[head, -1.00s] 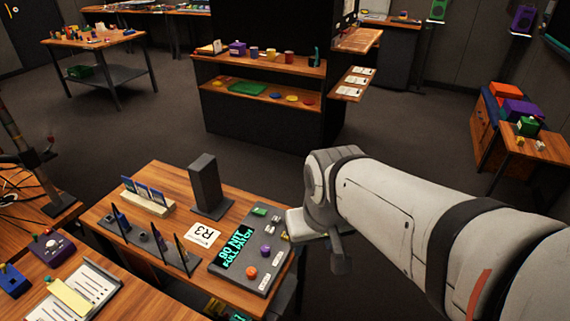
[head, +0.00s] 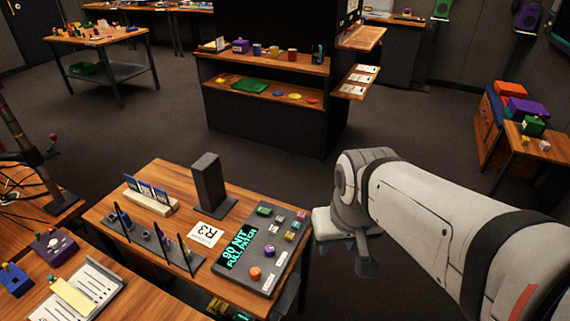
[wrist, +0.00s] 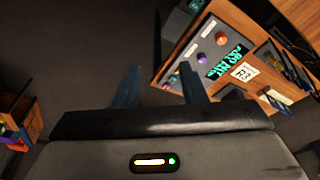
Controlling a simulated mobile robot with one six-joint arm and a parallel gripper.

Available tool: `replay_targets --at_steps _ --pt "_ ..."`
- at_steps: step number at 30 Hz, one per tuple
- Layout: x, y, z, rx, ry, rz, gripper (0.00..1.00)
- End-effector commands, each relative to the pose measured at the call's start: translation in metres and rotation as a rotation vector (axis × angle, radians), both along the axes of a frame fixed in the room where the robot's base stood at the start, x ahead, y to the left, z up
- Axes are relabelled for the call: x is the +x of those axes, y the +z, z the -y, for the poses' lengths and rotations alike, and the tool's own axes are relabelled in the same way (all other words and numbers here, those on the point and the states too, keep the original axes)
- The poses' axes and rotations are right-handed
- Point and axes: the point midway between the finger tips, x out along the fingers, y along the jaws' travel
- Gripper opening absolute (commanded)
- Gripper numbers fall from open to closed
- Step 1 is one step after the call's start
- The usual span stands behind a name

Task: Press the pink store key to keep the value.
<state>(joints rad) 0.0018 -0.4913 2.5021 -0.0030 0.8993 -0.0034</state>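The dark control panel (head: 245,285) lies on the wooden table, with a green-lit display (head: 238,247), a purple ball (head: 269,251), an orange knob (head: 254,273) and several small keys, one of them green (head: 263,211). The panel also shows at the upper right of the wrist view (wrist: 196,47). My gripper (wrist: 160,84) has its two blue fingers spread, with nothing between them. In the head view it hangs right of the panel, apart from it and off the table's edge.
A dark upright block (head: 208,187), a white R3 card (head: 207,235) and a rack of upright pieces (head: 150,240) stand left of the panel. A shelf unit (head: 265,125) stands behind.

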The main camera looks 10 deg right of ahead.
Motion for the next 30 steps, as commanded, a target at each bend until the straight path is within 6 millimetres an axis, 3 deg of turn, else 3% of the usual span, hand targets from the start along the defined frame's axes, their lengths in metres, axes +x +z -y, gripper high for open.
replay_targets --at_steps 13,30 --pt "0.0 0.0 0.0 0.0 0.0 0.0 0.01" --pt "0.0 0.0 0.0 0.0 0.0 0.0 0.0"
